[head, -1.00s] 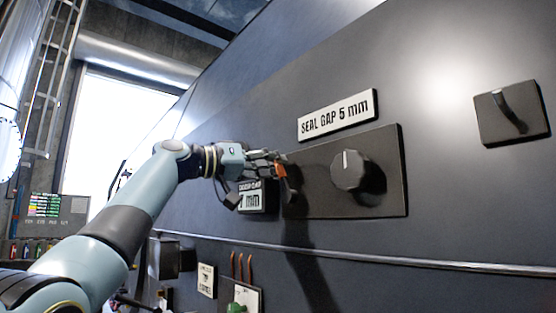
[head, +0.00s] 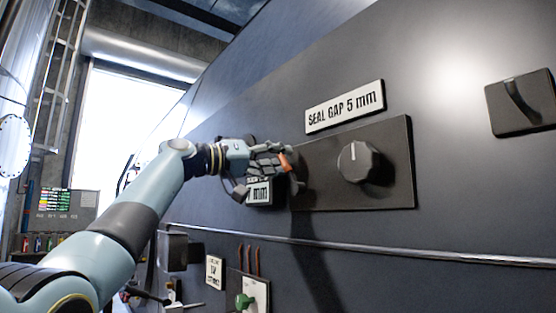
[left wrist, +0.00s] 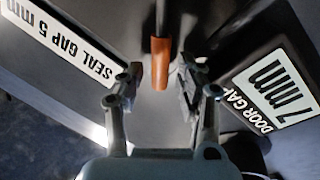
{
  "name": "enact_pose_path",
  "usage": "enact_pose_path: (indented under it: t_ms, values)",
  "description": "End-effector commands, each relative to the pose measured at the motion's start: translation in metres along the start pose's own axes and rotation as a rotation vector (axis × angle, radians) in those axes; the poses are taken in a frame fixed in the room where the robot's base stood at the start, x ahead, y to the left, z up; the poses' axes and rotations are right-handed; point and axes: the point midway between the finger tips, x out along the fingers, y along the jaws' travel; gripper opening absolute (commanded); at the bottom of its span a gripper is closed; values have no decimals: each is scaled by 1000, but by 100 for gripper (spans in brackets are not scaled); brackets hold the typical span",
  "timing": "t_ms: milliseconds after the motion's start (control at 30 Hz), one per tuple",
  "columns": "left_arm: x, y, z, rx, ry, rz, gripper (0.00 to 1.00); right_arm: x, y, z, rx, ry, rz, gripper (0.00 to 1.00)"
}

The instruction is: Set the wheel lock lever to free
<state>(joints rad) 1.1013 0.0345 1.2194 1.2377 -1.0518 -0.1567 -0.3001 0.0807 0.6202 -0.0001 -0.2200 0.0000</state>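A lever with an orange grip (head: 286,160) stands out at the left end of the dark knob plate. It also shows in the left wrist view (left wrist: 160,63). No readable label names it as the wheel lock lever. My left gripper (head: 280,162) is at this lever. In the left wrist view its fingers (left wrist: 160,85) are apart, one on each side of the orange grip, with a gap showing on both sides. The lever's base is partly hidden by the fingers in the head view. My right gripper is not in view.
A round knob (head: 358,161) sits right of the lever under the "SEAL GAP 5 mm" sign (head: 345,106). A "7 mm" door gap sign (head: 259,192) is close under my left gripper. A rail (head: 400,251) runs below. Another dark plate (head: 522,104) is at far right.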

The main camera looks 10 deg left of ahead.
Motion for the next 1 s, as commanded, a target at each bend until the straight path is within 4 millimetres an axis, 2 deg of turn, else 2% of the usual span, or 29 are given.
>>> enact_pose_path:
  t_ms: [267,367,467,800,1000]
  values:
    - [-1,0,1,-1,-1,0,40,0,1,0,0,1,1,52]
    - [-8,-2,1,-1,-1,-1,40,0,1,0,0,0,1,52]
    - [-24,-2,1,2,-1,-4,40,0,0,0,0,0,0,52]
    - [-97,-2,1,2,-2,-4,40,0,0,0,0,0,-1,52]
    - [-118,-1,0,0,-1,-2,40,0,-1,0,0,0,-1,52]
